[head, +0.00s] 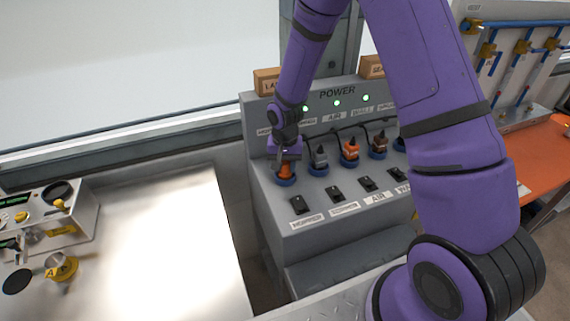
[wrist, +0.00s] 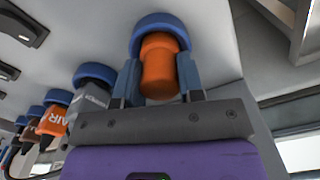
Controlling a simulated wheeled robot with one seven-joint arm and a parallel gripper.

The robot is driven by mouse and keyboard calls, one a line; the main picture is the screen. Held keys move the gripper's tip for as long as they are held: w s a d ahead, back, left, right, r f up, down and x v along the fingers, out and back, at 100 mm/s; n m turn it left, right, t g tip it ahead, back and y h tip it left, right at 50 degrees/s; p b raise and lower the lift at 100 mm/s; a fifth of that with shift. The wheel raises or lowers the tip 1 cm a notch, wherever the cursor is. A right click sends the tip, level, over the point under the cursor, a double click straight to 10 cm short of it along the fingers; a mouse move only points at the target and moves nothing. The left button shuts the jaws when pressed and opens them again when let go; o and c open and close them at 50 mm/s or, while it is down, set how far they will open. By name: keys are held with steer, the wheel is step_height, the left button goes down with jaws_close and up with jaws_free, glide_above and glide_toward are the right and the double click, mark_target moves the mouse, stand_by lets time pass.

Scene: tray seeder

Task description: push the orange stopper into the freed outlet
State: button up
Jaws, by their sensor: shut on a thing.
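My gripper (wrist: 158,82) is shut on the orange stopper (wrist: 158,62), with one finger on each side of it. In the wrist view the stopper's far end meets the blue ring of an outlet (wrist: 160,22). How deep it sits in the ring cannot be told. In the head view the orange stopper (head: 286,171) stands in or at the leftmost blue outlet (head: 286,182) on the grey power panel (head: 262,143). My gripper (head: 285,158) is right above it.
To the right, a grey plug (head: 319,157), an orange plug (head: 350,150) and a brown plug (head: 378,145) sit in blue outlets with black cables. Black switches (head: 334,193) line the panel front. A bare metal table (head: 180,250) lies left.

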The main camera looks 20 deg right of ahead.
steer(key=shift+f, duration=0.1)
steer(key=o, duration=1)
step_height(320, 180, up, 11)
steer(key=shift+r, duration=0.1)
steer(key=s+d+r+n+t, duration=0.2)
steer(key=s+d+r, duration=0.1)
steer(key=s+r, duration=0.75)
steer(key=s+d+r+n+t, duration=0.1)
steer(key=s+d+r+t, duration=0.15)
steer(key=s+r, duration=0.85)
steer(key=shift+n+t, duration=0.35)
steer(key=shift+n, duration=0.45)
steer(key=s+r, duration=0.1)
steer(key=s, duration=0.1)
steer(key=s+d+r, duration=0.1)
steer(key=s+r, duration=0.1)
steer(key=s, duration=0.1)
steer(key=s+r, duration=0.2)
steer(key=shift+s+d, duration=0.2)
steer(key=shift+s, duration=0.1)
